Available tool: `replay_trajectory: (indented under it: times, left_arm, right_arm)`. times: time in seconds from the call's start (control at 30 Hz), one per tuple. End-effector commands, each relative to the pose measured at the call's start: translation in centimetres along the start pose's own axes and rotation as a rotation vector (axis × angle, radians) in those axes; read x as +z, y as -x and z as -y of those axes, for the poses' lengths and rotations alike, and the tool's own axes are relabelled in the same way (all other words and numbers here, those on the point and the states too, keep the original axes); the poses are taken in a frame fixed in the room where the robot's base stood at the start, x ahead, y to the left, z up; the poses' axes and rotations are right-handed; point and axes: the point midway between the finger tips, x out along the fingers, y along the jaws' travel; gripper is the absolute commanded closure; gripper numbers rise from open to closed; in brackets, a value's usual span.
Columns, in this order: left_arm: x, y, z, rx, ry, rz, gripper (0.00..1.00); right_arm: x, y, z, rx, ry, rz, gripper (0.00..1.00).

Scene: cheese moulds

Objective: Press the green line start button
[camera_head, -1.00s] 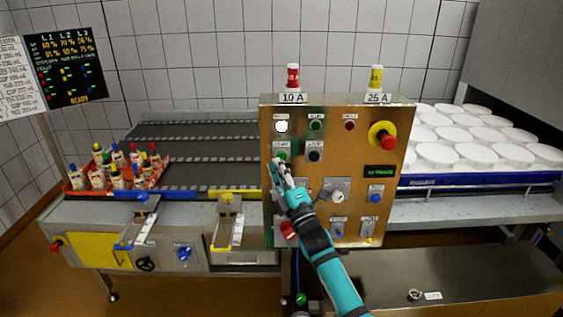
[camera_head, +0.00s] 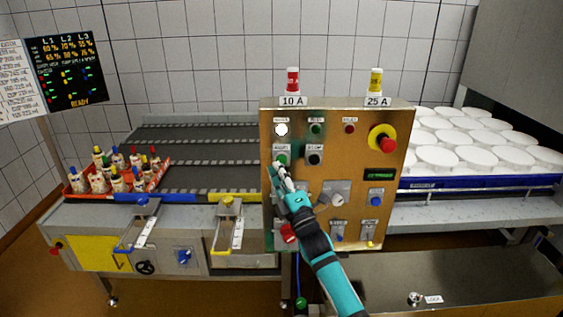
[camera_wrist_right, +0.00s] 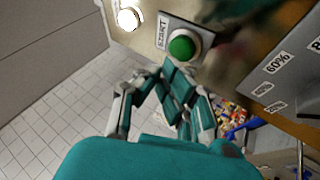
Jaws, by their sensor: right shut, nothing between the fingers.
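The green start button (camera_head: 282,159) is on the left part of the brown control panel (camera_head: 345,133). In the right wrist view the green button (camera_wrist_right: 182,46) sits in a grey plate labelled START, just beyond the fingers. My right gripper (camera_head: 281,172) is shut and empty, with its fingertips at the lower edge of the button in the head view. In the right wrist view the fingertips (camera_wrist_right: 168,70) are close below the button; I cannot tell whether they touch it. My left gripper is not in view.
A lit white lamp (camera_head: 282,129) is above the button and a black button (camera_head: 314,159) is to its right. A red emergency knob (camera_head: 382,138) is at the panel's upper right. Bottles stand in a red crate (camera_head: 163,177); white moulds (camera_head: 436,157) are at right.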

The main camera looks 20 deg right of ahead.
Motion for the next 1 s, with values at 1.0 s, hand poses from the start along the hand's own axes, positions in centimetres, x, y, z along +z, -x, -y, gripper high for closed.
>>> replay_trajectory:
  times: [1.0]
  left_arm:
    - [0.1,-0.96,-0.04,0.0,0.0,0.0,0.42]
  right_arm:
    - [0.4,-0.73,0.4,0.0,0.0,0.0,1.0]
